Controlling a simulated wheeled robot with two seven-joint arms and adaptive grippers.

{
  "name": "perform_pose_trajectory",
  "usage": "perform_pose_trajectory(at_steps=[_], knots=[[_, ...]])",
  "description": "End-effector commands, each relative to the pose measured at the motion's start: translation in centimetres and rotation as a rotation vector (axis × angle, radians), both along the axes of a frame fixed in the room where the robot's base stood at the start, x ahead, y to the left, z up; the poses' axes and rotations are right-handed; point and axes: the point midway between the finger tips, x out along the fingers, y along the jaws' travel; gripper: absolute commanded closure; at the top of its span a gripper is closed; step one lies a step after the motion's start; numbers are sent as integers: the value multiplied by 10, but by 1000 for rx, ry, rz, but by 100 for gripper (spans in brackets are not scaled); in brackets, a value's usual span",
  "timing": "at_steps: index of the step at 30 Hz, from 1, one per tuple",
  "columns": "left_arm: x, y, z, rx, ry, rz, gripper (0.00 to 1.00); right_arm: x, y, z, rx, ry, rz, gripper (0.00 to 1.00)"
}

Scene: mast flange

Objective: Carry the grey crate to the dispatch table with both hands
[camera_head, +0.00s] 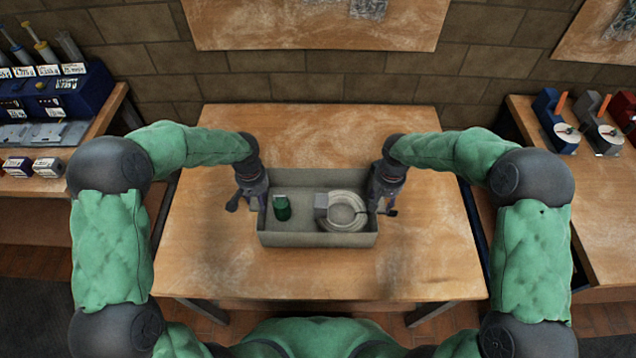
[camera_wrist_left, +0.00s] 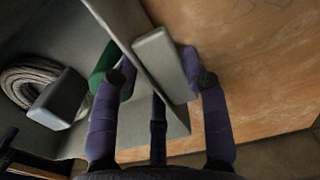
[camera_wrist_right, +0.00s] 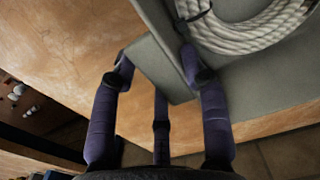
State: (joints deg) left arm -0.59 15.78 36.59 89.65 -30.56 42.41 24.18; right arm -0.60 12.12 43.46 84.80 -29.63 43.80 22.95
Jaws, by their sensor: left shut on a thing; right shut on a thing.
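The grey crate (camera_head: 318,240) is at the middle of a wooden table (camera_head: 220,270), looking level; I cannot tell whether it rests on the top or hangs just above. In it are a green object (camera_head: 282,208), a coil of pale rope (camera_head: 346,211) and a small grey block (camera_head: 321,206). My left gripper (camera_head: 252,200) is shut on the crate's left end; the left wrist view shows its fingers on both sides of a grey grip block (camera_wrist_left: 160,62) on the wall. My right gripper (camera_head: 383,197) is shut on the right end, around a like block (camera_wrist_right: 155,65).
A bench on the left holds a blue rack (camera_head: 60,95) of tools and small boxes. A bench on the right carries several tape dispensers (camera_head: 560,120). A brick wall with boards stands behind. The table around the crate is clear.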

Motion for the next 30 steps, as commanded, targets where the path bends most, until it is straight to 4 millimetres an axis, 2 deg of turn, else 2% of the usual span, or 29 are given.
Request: perform_pose_trajectory(at_steps=[5, 6, 7, 8, 20, 23, 30], knots=[[1, 0, -7, 1, -3, 0, 100, 1, 0, -7, -1, -2, 0, 100], [0, 0, -6, 1, 0, 0, 44, 0, 0, -7, -1, 1, 1, 44], [0, 0, -6, 1, 0, 0, 36, 0, 0, -6, -1, 1, 1, 35], [0, 0, -6, 1, 0, 0, 32, 0, 0, -6, -1, 1, 1, 31], [1, 0, -1, 0, -2, 0, 32, 0, 0, -6, 0, 0, 0, 31], [1, 0, 9, 0, -3, 1, 32, 0, 0, -6, 0, 0, 0, 31], [2, 0, 55, 0, -6, 1, 32, 0, 0, -6, 0, 0, 0, 31]])
